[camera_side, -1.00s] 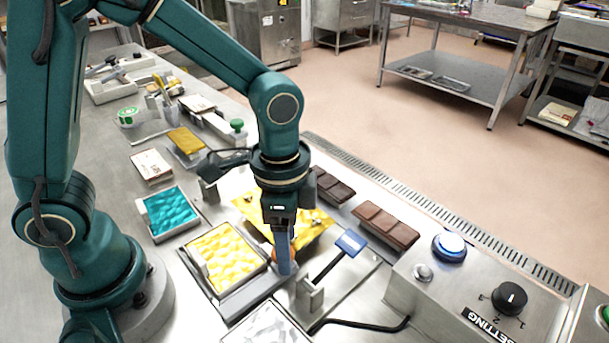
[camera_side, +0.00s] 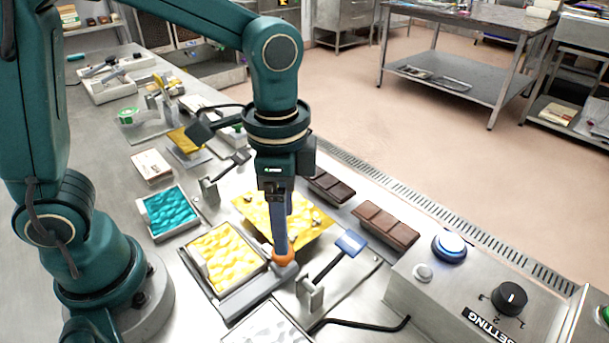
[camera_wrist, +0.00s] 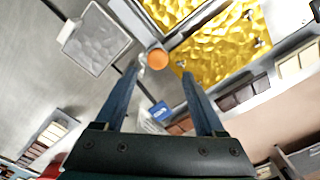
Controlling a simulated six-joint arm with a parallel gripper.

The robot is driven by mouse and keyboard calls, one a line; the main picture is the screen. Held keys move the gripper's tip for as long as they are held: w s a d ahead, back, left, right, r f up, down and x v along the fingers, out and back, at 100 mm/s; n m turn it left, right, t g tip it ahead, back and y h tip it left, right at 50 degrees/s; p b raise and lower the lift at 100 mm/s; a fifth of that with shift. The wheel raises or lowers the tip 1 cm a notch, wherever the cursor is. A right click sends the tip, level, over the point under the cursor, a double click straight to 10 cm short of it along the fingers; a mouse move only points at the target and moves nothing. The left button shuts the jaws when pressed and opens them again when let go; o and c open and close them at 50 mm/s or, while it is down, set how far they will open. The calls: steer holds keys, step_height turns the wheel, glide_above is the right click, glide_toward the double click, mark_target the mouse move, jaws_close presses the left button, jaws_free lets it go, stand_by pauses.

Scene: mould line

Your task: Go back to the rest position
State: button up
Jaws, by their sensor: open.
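My gripper (camera_side: 281,246) points straight down over the work table in the side view. In the wrist view its two blue fingers (camera_wrist: 160,72) are apart with nothing held between them. An orange ball knob (camera_side: 284,258) sits on a grey bar beside the tray of yellow filling. In the wrist view the orange knob (camera_wrist: 158,59) shows just beyond the fingertips, in line with the gap. The side view does not show clearly how much room lies between the fingertips and the knob.
A gold sheet (camera_side: 250,207) lies behind the fingers; a yellow-filled tray (camera_side: 222,257) is left. A blue-ended lever (camera_side: 350,243), chocolate bars (camera_side: 386,226) and a control box (camera_side: 455,292) with a dial are right. A teal-filled tray (camera_side: 170,212) is farther left.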

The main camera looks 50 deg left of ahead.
steer(key=shift+w, duration=0.1)
steer(key=s+a+r+n+t, duration=0.5)
steer(key=s+a+n, duration=0.1)
steer(key=n, duration=0.3)
steer(key=shift+s+a+r+t, duration=0.2)
steer(key=shift+a+t, duration=0.1)
steer(key=shift+a, duration=0.45)
